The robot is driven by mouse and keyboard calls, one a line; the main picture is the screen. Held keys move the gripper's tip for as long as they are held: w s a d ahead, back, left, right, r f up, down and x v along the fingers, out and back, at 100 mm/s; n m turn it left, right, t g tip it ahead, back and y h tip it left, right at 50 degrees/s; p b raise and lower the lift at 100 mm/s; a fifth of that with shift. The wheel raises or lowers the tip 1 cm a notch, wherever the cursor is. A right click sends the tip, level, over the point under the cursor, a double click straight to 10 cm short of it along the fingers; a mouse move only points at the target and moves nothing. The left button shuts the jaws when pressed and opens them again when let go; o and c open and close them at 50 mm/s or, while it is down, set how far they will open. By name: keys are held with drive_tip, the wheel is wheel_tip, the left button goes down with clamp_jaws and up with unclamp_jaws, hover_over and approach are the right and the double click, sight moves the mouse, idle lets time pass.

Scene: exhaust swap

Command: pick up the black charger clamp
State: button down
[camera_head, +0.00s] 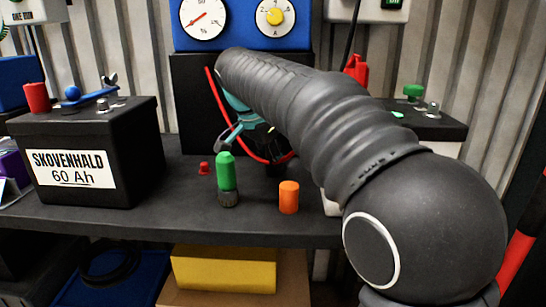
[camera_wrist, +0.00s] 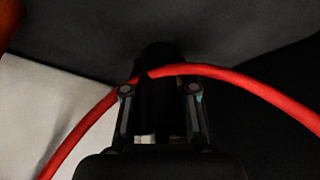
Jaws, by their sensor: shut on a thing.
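My gripper (camera_wrist: 159,95) shows in the wrist view with a finger on each side of a black clamp (camera_wrist: 155,65). It is shut on this black charger clamp, whose outline is hard to make out against the dark background. In the head view my gripper (camera_head: 244,132) is mostly hidden behind my own arm, near the dark box under the blue charger (camera_head: 240,40). I cannot make out the clamp clearly there.
A red cable (camera_head: 217,98) loops beside my gripper; a red cable (camera_wrist: 225,76) also crosses the wrist view. A black battery (camera_head: 135,150) stands left on the dark bench (camera_head: 150,220). A green-topped cylinder (camera_head: 226,172), an orange cylinder (camera_head: 289,197) and a small red cap (camera_head: 204,168) stand in front.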

wheel_tip(320, 180, up, 10)
drive_tip(key=p, duration=0.3)
idle(0.3)
drive_tip(key=shift+r+p, duration=0.1)
drive_tip(key=shift+p, duration=0.2)
wheel_tip(320, 180, up, 16)
drive_tip(key=p, duration=0.9)
drive_tip(key=shift+f, duration=0.25)
drive_tip(key=shift+d, duration=0.1)
